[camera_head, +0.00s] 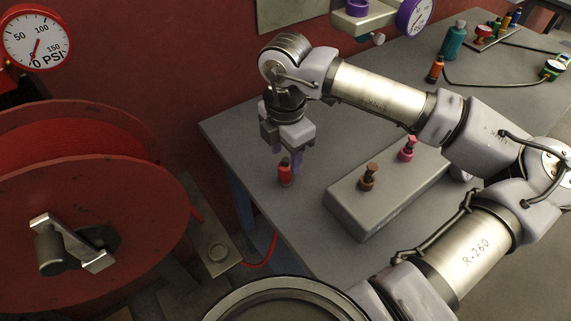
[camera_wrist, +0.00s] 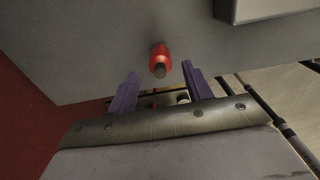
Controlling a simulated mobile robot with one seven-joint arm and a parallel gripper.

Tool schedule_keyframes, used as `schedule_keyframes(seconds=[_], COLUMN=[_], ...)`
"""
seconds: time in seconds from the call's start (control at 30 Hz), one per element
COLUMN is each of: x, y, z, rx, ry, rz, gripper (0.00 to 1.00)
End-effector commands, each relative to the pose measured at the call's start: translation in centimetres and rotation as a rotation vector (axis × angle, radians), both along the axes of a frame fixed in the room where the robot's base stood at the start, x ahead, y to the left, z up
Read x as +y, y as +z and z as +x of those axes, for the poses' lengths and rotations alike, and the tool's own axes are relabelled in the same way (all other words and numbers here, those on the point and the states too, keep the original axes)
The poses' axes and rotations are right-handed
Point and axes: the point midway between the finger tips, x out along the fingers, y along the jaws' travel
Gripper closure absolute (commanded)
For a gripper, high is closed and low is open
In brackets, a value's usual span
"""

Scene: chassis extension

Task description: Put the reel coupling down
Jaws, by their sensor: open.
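The red coupling (camera_head: 285,174), which I take to be the reel coupling, stands upright on the grey table (camera_head: 330,270) near its left edge. My gripper (camera_head: 287,158) is just above and around its top, with its purple fingers pointing down. In the wrist view the fingers (camera_wrist: 160,71) are spread apart and open. The red coupling (camera_wrist: 160,53) shows in line with the gap between the fingertips, seemingly beyond them and not gripped.
A grey block (camera_head: 350,212) with a brown fitting (camera_head: 369,177) and a pink fitting (camera_head: 408,149) stands right of the coupling. A large red hose reel (camera_head: 130,225) fills the left; its red hose (camera_head: 268,250) runs by the table edge. Bottles stand at the back right.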

Motion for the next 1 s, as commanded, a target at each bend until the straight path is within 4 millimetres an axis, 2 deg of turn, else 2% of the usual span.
schedule_keyframes(seconds=[0.2, 0.4, 1.0], x=[0.0, 0.0, 0.0], y=[4.5, 6.9, 7.6], z=[0.0, 0.0, -0.1], rx=[-0.003, 0.000, 0.001], ry=[0.000, 0.000, 0.001], rz=[-0.002, 0.000, 0.001], gripper=[0.50, 0.50, 0.50])
